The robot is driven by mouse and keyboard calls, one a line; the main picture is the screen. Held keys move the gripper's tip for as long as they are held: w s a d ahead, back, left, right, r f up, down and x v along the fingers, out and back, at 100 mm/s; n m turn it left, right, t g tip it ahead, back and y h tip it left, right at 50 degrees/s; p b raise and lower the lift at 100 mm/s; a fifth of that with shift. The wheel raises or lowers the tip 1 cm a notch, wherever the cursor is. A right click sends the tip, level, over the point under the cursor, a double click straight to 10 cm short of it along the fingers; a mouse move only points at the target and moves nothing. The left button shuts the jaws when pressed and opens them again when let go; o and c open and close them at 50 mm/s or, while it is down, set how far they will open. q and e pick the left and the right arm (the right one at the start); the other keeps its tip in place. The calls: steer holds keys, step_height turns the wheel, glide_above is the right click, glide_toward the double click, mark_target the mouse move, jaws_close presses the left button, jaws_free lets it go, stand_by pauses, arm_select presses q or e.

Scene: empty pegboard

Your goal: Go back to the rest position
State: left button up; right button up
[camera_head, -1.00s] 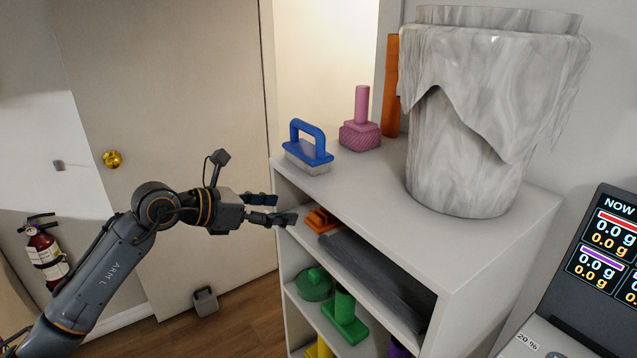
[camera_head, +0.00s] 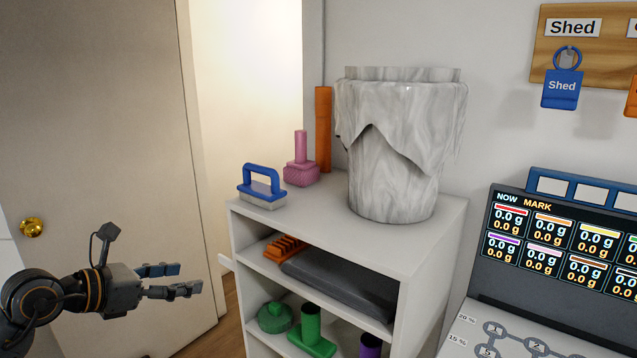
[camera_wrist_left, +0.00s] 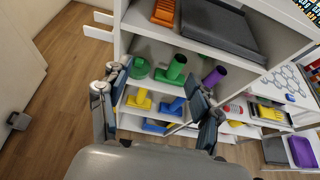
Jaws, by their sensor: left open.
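My left gripper (camera_head: 172,281) reaches in from the lower left in the head view, open and empty. It hangs in free air to the left of the white shelf unit (camera_head: 345,222), apart from it. In the left wrist view the two fingers of my left gripper (camera_wrist_left: 158,95) stand spread, with shelf items behind the gap and nothing held between them. My right gripper does not show in either view.
On the shelf top stand a blue-handled brush (camera_head: 262,187), a pink tool (camera_head: 301,165) and a marbled bin (camera_head: 395,150). Green tools (camera_head: 311,332) sit below. A door (camera_head: 100,130) is behind my arm. A display console (camera_head: 560,235) stands at right.

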arm_select(q)
steer(key=s+a+f+n+t+y, duration=0.1)
steer(key=a+f+n+t+y, duration=0.1)
steer(key=f+n, duration=1.4)
steer(key=a+f+n+t+y, duration=0.25)
steer(key=f+n, duration=0.65)
steer(key=f, duration=1.3)
steer(key=s+a+f+n+g+y, duration=0.1)
steer(key=s+f+n+g+y, duration=0.2)
steer(key=s+f, duration=0.6)
steer(key=s+f+n+g, duration=0.2)
steer(key=s+f+n, duration=0.4)
steer(key=f, duration=0.5)
steer(key=s+d+f+n+g, duration=0.2)
steer(key=s+f, duration=0.3)
steer(key=s, duration=0.6)
steer(key=s+d+f+n+g, duration=0.2)
steer(key=s+d+f+g, duration=0.1)
steer(key=s, duration=0.9)
steer(key=s+d+f+n+g, duration=0.2)
steer(key=s+f, duration=0.5)
steer(key=s, duration=0.5)
steer(key=shift+d+n+g+y, duration=0.2)
steer(key=shift+n+g+y, duration=0.3)
steer(key=shift+g, duration=0.55)
steer(key=shift+f, duration=0.1)
